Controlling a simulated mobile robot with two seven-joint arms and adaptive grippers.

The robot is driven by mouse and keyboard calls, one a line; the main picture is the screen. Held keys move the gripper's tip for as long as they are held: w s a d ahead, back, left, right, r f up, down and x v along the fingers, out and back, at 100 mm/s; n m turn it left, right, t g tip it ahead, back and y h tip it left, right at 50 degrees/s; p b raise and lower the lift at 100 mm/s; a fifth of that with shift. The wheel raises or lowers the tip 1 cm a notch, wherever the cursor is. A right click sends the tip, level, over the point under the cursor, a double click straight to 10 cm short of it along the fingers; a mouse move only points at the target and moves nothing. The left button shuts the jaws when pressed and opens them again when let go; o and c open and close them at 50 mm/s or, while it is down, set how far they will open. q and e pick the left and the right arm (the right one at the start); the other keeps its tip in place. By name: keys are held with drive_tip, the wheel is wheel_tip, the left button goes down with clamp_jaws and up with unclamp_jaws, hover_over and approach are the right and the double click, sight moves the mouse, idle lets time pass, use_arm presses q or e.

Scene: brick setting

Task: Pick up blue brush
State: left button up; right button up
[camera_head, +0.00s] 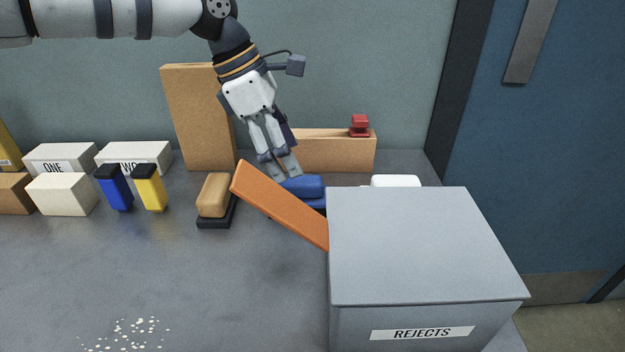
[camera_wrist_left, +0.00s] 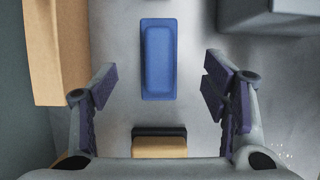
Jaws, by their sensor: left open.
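The blue brush (camera_head: 305,186) lies on the grey worktop, partly hidden in the head view behind an orange slab and the grey box. In the left wrist view the blue brush (camera_wrist_left: 158,62) shows whole, a long block with a raised, rounded top. My left gripper (camera_head: 278,166) points down over the brush's left end in the head view. Its fingers (camera_wrist_left: 158,85) are spread wide in the wrist view, with the brush between and beyond them, and nothing is held. My right gripper is not in view.
A tilted orange slab (camera_head: 280,205) meets the grey REJECTS box (camera_head: 420,245). A tan brush with a black base (camera_head: 214,196) stands left of the slab. Tall cardboard (camera_head: 190,115) and a low tan box (camera_head: 325,152) are behind. The front left worktop is mostly clear, with white crumbs.

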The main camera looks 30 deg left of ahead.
sight(306, 195)
use_arm(q)
drive_tip(key=x, duration=0.6)
drive_tip(key=a+x, duration=0.1)
drive_tip(key=x, duration=0.2)
drive_tip(key=shift+s+d+f+b, duration=0.15)
drive_tip(key=shift+f+b, duration=0.2)
drive_tip(key=shift+f, duration=0.05)
drive_tip(key=shift+d+f, duration=0.2)
drive_tip(key=shift+f, duration=0.15)
drive_tip(key=c, duration=1.4)
